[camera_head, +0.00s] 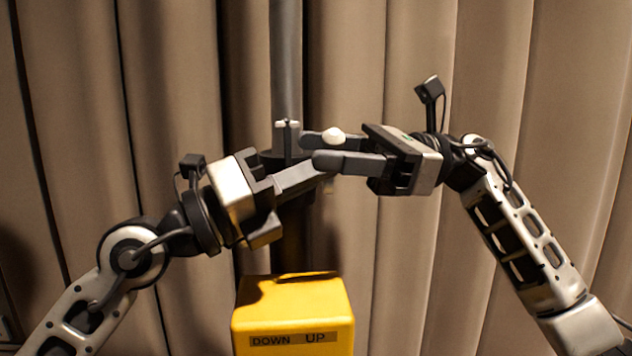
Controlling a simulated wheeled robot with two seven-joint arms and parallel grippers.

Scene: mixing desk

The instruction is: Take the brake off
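A yellow box (293,310) labelled DOWN and UP stands low in the middle, in front of a dark vertical pole (286,60). A round white knob (333,135) shows beside the pole, against the upper finger of my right gripper (325,151). The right gripper's two fingers point left and are apart; I cannot tell whether the knob lies between them or beyond the upper one. My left gripper (305,176) reaches in from the lower left, its fingers close to the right gripper's tips and overlapping the pole. Its fingertips are partly hidden. No lever marked as a brake is readable.
A small upright piece with a pale top (287,126) stands at the pole, close to both grippers. Brown pleated curtains (405,270) fill the background. The two grippers are very near each other, with little room between them. Space above the arms looks clear.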

